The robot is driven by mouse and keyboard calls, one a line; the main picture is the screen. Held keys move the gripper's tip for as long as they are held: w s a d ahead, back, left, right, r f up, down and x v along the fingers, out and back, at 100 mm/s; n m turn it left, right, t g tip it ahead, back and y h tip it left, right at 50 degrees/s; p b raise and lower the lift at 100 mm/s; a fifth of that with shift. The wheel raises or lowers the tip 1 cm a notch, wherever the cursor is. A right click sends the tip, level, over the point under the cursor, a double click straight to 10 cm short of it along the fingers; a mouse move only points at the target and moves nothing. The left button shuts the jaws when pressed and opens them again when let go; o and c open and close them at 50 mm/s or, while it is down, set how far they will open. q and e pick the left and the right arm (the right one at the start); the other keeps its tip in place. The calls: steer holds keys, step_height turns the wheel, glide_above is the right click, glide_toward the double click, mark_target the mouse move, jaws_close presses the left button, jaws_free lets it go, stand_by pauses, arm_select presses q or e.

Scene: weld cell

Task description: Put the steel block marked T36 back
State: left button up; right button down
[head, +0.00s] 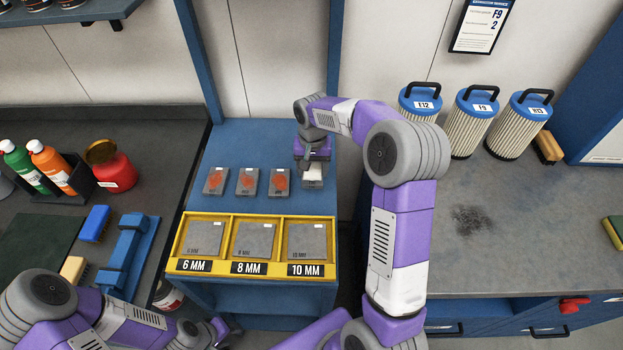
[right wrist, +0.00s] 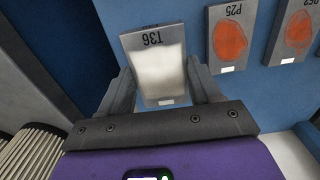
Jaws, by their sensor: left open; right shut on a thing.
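The steel block marked T36 (right wrist: 157,72) is grey with a bright, clean face and no orange patch. My right gripper (right wrist: 162,82) is shut on it, one finger on each side. In the head view my right gripper (head: 313,160) hangs over the right end of a row of blocks on the blue stand, and T36 (head: 313,181) shows partly below it. Whether the block touches the surface I cannot tell. My left gripper (head: 214,332) is low at the left, away from the stand, and open.
Three blocks with orange patches (head: 247,182) lie left of T36; the nearest is marked P25 (right wrist: 230,40). In front is a yellow tray (head: 250,216) with plates in compartments labelled 6, 8 and 10 MM. Filters (head: 468,128) stand on the right bench; bottles (head: 52,168) stand left.

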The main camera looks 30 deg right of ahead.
mark_target(312, 179)
steer(key=shift+w+f+b, duration=0.15)
steer(key=shift+f+b, duration=0.3)
steer(key=shift+f, duration=2)
steer(key=shift+f, duration=0.1)
steer(key=shift+c, duration=1)
jaws_free()
steer(key=shift+f, duration=0.1)
step_height(312, 179, up, 12)
steer(key=shift+r+p, duration=0.15)
steer(key=shift+p, duration=1)
